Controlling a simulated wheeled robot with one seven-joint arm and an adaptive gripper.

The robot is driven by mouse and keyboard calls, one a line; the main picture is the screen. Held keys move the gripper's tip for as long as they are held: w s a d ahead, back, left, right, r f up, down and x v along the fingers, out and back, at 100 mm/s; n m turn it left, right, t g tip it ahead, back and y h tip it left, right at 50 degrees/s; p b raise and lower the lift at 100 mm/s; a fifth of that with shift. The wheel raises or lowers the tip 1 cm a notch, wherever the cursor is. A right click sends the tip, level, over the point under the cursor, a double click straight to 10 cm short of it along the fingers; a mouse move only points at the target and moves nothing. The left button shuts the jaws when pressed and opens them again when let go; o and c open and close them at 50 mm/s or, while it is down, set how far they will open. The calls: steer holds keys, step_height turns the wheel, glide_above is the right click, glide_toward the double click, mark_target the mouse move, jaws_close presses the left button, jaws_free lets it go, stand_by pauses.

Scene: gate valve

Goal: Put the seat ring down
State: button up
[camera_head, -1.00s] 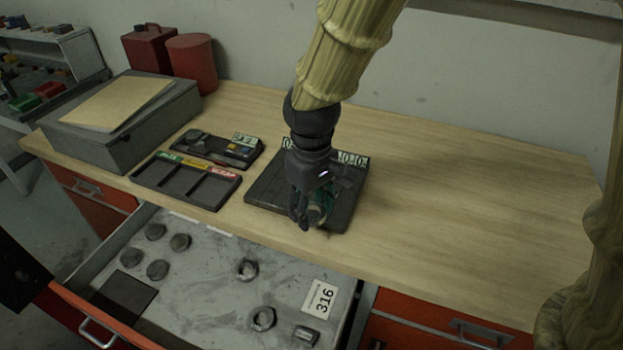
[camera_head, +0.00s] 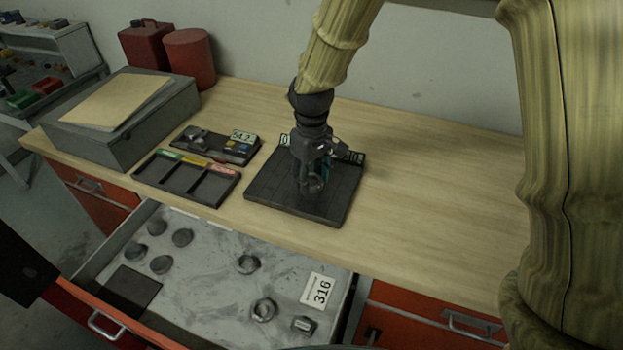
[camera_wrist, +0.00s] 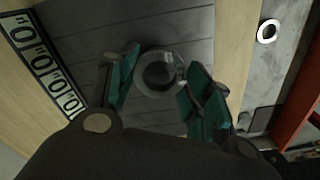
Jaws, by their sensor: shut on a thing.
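The seat ring, a grey metal ring (camera_wrist: 160,73), shows between the teal finger pads in the wrist view. My gripper (camera_wrist: 160,80) is shut on it; the ring lies close against the right pad. In the head view my gripper (camera_head: 313,186) points down over the dark grooved pad (camera_head: 283,200) on the bench. The fingers mostly hide the ring there. I cannot tell whether the ring touches the pad. The pad also fills the middle of the wrist view (camera_wrist: 150,25), with a strip of number labels (camera_wrist: 45,65) along its left edge.
An open drawer (camera_head: 205,285) below the bench front holds several round parts, a nut-like ring (camera_head: 264,309) and a small block (camera_head: 303,325). A three-slot tray (camera_head: 187,180), a parts tray (camera_head: 215,146) and a grey box (camera_head: 125,115) stand left. The bench right (camera_head: 430,210) is clear.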

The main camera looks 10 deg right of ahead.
mark_target(311, 181)
steer(key=shift+f, duration=0.95)
steer(key=shift+f, duration=0.15)
steer(key=o, duration=1.1)
steer(key=shift+o, duration=0.2)
step_height(311, 181, up, 12)
steer(key=b, duration=0.1)
steer(key=shift+b, duration=0.4)
